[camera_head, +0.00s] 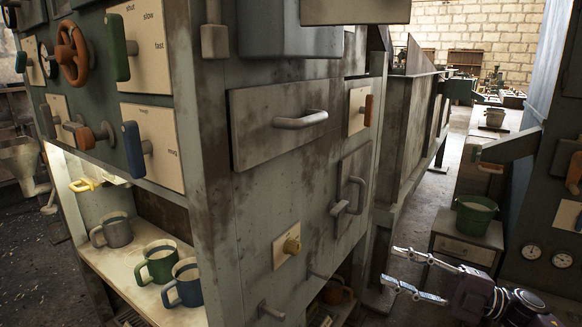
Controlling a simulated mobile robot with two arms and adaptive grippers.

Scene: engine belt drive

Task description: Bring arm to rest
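My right gripper (389,265) shows at the lower right, with its arm coming in from the bottom right corner. Its two fingers point left and stand apart, with nothing between them. It is in front of the gap beside the large grey-green machine cabinet (270,205), and I see no contact with it. My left gripper is not in view.
A green bucket (475,215) stands on a stand at the right. A gauge panel (545,245) is at the right edge.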

